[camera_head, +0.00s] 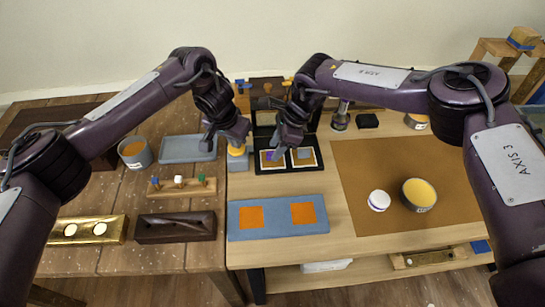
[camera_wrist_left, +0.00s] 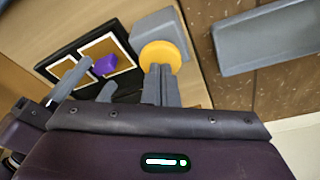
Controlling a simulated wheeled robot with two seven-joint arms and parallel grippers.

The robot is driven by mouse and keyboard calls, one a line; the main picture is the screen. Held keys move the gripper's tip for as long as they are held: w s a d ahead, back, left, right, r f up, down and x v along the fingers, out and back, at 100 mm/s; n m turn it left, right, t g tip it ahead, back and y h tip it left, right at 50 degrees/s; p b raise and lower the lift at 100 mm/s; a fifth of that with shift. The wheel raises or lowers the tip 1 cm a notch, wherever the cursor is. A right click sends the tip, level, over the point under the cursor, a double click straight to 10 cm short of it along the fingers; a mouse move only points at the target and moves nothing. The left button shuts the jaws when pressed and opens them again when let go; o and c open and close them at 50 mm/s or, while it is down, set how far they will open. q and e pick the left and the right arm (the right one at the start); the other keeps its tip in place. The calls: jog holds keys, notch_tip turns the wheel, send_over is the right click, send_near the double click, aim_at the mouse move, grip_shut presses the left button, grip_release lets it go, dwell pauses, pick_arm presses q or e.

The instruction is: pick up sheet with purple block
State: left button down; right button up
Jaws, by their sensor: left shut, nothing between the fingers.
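A purple block (camera_wrist_left: 105,65) lies on one of two white-bordered brown sheets in a black case. In the head view, the sheet with the purple block (camera_head: 265,165) is the left one; the plain sheet (camera_head: 304,157) is beside it. My right gripper (camera_head: 280,153) is low over the case, close to the purple block. In the left wrist view its two grey fingers (camera_wrist_left: 88,84) stand apart, with nothing seen between them. My left gripper (camera_head: 239,144) is shut and empty; its tips (camera_wrist_left: 161,70) are by a yellow round top on a grey block.
The grey block (camera_head: 238,164) stands left of the black case (camera_head: 259,130). A blue-grey board (camera_head: 278,229) with two orange squares lies in front. A brown mat (camera_head: 400,165) with a white jar and yellow-filled cup is right. A grey tray (camera_head: 187,149) is left.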

jog(key=shift+x, duration=0.85)
jog(key=shift+r, duration=0.1)
grip_shut()
notch_tip(320, 180, up, 9)
jog(key=s+a, duration=0.1)
jog(key=s, duration=1.2)
jog(key=shift+r, duration=0.45)
jog(key=shift+r, duration=0.15)
